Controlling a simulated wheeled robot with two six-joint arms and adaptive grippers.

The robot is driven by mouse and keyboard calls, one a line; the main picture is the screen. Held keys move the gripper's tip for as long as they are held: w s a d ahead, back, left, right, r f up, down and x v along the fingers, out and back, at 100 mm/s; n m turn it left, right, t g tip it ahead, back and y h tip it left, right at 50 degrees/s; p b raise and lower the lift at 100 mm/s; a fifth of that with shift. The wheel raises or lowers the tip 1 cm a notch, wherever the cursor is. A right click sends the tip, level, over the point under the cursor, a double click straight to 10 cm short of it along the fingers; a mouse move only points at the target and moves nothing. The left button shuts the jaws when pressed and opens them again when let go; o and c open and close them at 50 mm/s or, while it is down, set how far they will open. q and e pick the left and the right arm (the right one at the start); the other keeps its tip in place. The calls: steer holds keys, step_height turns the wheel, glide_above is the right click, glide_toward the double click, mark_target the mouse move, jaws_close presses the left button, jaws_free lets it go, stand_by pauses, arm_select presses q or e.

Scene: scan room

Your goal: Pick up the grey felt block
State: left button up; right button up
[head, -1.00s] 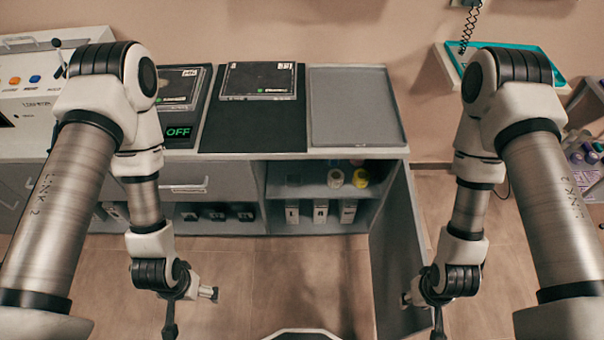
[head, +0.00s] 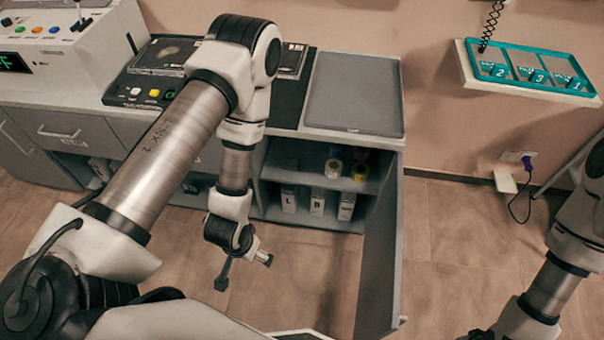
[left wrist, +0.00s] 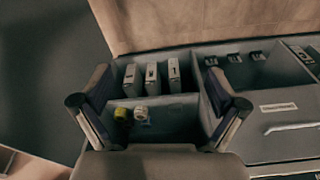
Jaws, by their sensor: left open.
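I cannot make out the grey felt block for certain in either view. The open cabinet (head: 262,200) holds a yellow roll (head: 360,172) and a pale roll (head: 333,168) on its shelf. Beside them is a small greyish shape, too dark to identify. My left gripper (head: 243,268) is open and empty, in front of and below the cabinet opening. In the left wrist view its two fingers (left wrist: 160,105) stand wide apart, with the rolls and shelf between them at a distance. Only a small part of my right gripper (head: 480,333) shows at the bottom edge.
The cabinet's grey door (head: 378,250) stands open to the right of my left gripper. Several white labelled boxes (head: 317,201) stand on the cabinet floor. A grey tray (head: 354,95) lies on the counter above. The floor right of the door is clear.

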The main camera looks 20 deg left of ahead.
arm_select(q)
steer(key=w+f+t+b, duration=0.2)
steer(key=w+f+b, duration=0.4)
steer(key=f, duration=0.2)
steer(key=n+t+y+b, duration=0.3)
steer(key=t+b, duration=0.9)
steer(key=b, duration=2.2)
glide_toward(290, 168)
steer(key=w+f, duration=0.2)
steer(key=w, duration=0.2)
steer(key=shift+w+a+r+m+y, duration=0.15)
steer(key=shift+w+a+m+y, duration=0.05)
steer(key=shift+a+m+y, duration=0.2)
steer(key=b+x, duration=0.1)
steer(key=x, duration=0.1)
steer(key=b+x, duration=0.1)
steer(key=x, duration=0.1)
steer(key=b+x, duration=0.2)
steer(key=x, duration=0.1)
steer(key=shift+r, duration=0.35)
steer(key=shift+w+a, duration=0.1)
steer(key=shift+w, duration=0.25)
steer(key=shift+r, duration=0.15)
arm_select(e)
step_height(290, 168, down, 46)
steer(key=shift+d, duration=0.15)
arm_select(q)
steer(key=c, duration=1.2)
arm_select(e)
steer(key=shift+w, duration=0.1)
